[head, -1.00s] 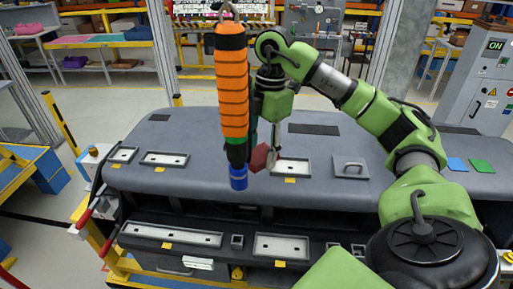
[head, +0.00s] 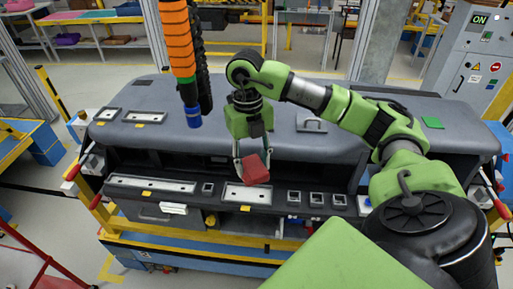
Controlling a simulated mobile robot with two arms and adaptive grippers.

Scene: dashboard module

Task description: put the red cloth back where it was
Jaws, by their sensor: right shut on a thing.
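The red cloth (head: 256,169) is a small folded block in the head view. My right gripper (head: 253,163) points down and is shut on it. The cloth is in front of the dashboard's upper part (head: 160,120), over or just behind the light recessed plate (head: 247,194) on the lower ledge. I cannot tell whether it touches anything beneath. A green cloth (head: 432,123) lies flat on the dashboard top at the right. My left gripper is not in view.
A hanging orange tool (head: 178,45) with a blue tip is left of my right gripper. A long recessed plate (head: 150,186) lies on the lower ledge at left, and small square sockets (head: 316,199) at right. A handle plate (head: 312,123) sits on the top.

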